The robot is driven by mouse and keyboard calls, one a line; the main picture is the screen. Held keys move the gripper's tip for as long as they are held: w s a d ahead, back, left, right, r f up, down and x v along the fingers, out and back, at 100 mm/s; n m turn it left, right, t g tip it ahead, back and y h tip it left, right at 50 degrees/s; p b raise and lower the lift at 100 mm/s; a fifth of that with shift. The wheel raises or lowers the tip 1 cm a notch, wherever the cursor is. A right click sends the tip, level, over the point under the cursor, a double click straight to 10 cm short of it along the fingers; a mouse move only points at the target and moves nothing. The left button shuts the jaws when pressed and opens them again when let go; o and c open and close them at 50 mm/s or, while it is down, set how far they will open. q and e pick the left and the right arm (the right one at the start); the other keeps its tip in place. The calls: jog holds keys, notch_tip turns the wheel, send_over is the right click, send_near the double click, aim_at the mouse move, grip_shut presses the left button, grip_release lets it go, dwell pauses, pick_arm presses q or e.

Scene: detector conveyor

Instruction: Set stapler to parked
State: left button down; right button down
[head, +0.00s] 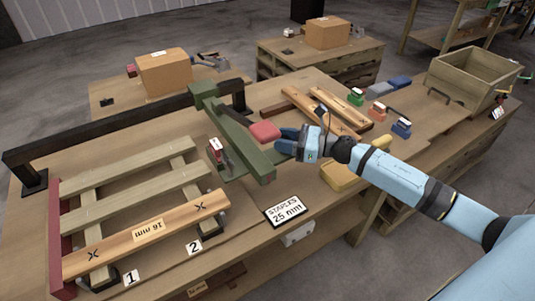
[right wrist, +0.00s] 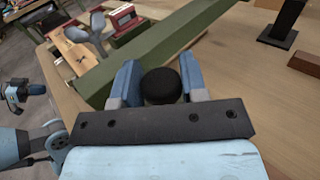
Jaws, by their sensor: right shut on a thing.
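The stapler is a long green arm (head: 240,135) on a dark rail, swung out over the table towards the front. My right gripper (head: 287,141) is at its right side, near the free end. In the right wrist view my right gripper (right wrist: 160,88) is shut on a round black knob (right wrist: 160,82) beside the green arm (right wrist: 150,50). The knob's join to the arm is hidden. A small blue and black part (right wrist: 17,95) at the left edge of the right wrist view looks like my left gripper; its jaws are unclear. No parked mark is readable.
A wooden pallet (head: 130,205) with a loose plank marked 16 mm lies left of the stapler. A sign (head: 286,209) reads staples 25 mm. A wooden crate (head: 470,75) is at the right.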

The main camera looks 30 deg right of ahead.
jog(key=shift+d+f, duration=0.1)
jog(key=shift+d, duration=0.6)
pick_arm(q)
jog(key=shift+w, duration=0.1)
pick_arm(e)
jog(key=shift+d, duration=0.1)
pick_arm(q)
jog(key=shift+a, duration=0.15)
pick_arm(e)
jog(key=shift+w, duration=0.1)
jog(key=c, duration=0.9)
grip_release()
jog(key=shift+d, duration=0.1)
jog(key=shift+o, duration=0.9)
jog(key=shift+d, duration=0.1)
pick_arm(q)
jog(key=shift+d, duration=0.2)
